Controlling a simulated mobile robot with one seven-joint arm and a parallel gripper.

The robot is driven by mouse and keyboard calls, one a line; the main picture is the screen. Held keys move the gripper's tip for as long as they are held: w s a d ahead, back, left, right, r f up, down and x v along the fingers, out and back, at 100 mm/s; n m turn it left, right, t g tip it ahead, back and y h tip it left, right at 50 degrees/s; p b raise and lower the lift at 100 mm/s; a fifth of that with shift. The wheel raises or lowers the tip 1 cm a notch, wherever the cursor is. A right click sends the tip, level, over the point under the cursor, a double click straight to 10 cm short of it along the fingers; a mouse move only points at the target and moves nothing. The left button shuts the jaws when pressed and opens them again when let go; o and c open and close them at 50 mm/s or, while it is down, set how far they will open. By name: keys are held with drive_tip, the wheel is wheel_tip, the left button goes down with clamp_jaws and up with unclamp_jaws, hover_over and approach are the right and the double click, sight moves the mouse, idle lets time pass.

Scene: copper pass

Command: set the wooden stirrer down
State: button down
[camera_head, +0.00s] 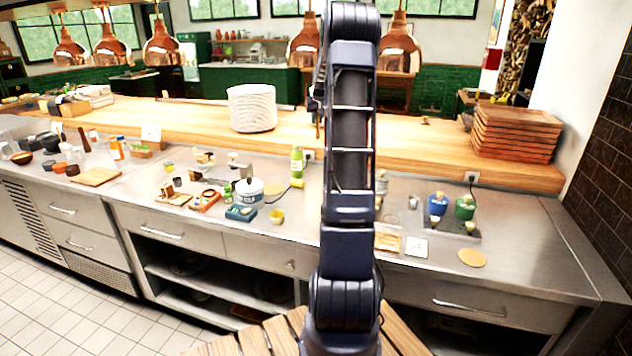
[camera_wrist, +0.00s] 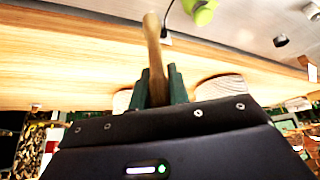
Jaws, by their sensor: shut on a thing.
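The wooden stirrer (camera_wrist: 153,45) shows in the wrist view as a brown stick. It sticks out from between the dark green fingers of my gripper (camera_wrist: 160,78), which are shut on it. Behind it is the pale wooden shelf, with the steel counter beyond at the top of the picture. The stirrer looks clear of both, though its distance to them is hard to judge. In the head view my arm stands in the middle and hides the gripper and stirrer.
The steel counter (camera_head: 530,235) is bare at the right. Blue (camera_head: 437,205) and green (camera_head: 465,208) canisters, a round cork mat (camera_head: 472,258) and a white pot (camera_head: 249,191) stand on it. The wooden shelf (camera_head: 370,130) holds stacked plates (camera_head: 252,108) and trays (camera_head: 515,133). Copper lamps (camera_head: 303,45) hang above.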

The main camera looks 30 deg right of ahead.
drive_tip(key=f, duration=2)
drive_tip(key=shift+w+a, duration=0.3)
drive_tip(key=shift+a, duration=0.05)
drive_tip(key=shift+f, duration=0.15)
drive_tip(key=c, duration=1.3)
unclamp_jaws()
drive_tip(key=shift+c, duration=0.2)
